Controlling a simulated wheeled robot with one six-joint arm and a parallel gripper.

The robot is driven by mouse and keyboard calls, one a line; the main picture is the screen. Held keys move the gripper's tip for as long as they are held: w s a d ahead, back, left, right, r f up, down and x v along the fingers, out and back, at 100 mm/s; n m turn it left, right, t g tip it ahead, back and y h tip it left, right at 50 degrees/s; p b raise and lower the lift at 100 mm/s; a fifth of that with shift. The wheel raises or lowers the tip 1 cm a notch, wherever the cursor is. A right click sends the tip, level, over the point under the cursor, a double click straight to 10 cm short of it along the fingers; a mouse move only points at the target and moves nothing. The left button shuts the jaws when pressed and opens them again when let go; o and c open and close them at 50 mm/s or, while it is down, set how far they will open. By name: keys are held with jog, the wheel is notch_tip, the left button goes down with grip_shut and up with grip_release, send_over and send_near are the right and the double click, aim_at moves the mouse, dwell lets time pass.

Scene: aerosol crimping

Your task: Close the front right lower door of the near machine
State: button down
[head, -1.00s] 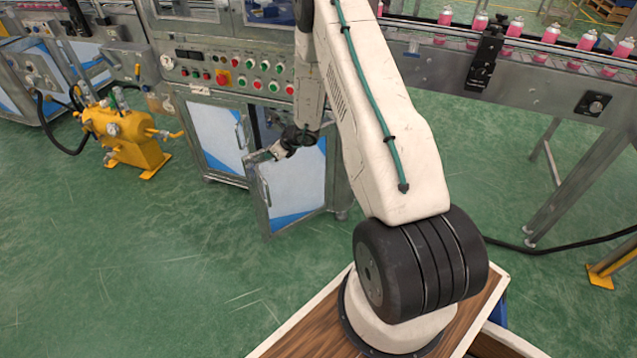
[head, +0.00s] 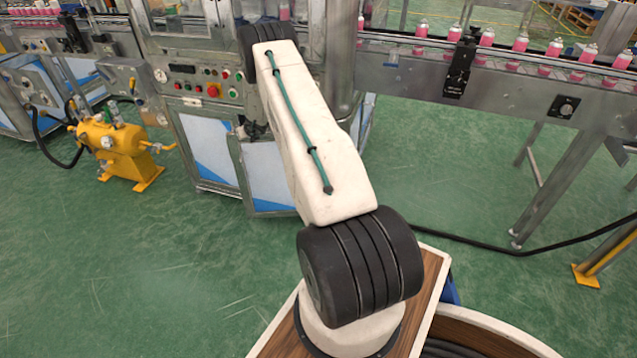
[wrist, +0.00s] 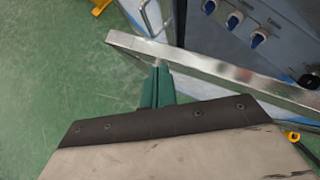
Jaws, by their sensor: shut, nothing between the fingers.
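The front right lower door (head: 268,178) of the near machine has a white and blue panel in a metal frame. In the head view it stands slightly out from the machine front. In the wrist view its metal top edge (wrist: 215,70) runs diagonally. My gripper (wrist: 157,72) is shut and empty, its green fingers together at that edge; whether they touch it I cannot tell. In the head view my gripper (head: 254,130) is a dark shape at the door's top, partly hidden by my arm. A metal handle (wrist: 152,18) shows beyond the edge.
The left lower door (head: 208,148) sits beside it, under the button panel (head: 205,85). A yellow tank unit (head: 120,148) stands on the floor to the left. A conveyor (head: 500,80) with pink cans runs to the right. Green floor before the door is clear.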

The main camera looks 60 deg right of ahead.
jog(key=w+d+m+g+h, duration=0.2)
jog(key=w+d+m+h, duration=0.1)
jog(key=d, duration=0.4)
jog(key=shift+w+d+m, duration=0.35)
jog(key=shift+w+m, duration=0.55)
jog(key=shift+m, duration=0.1)
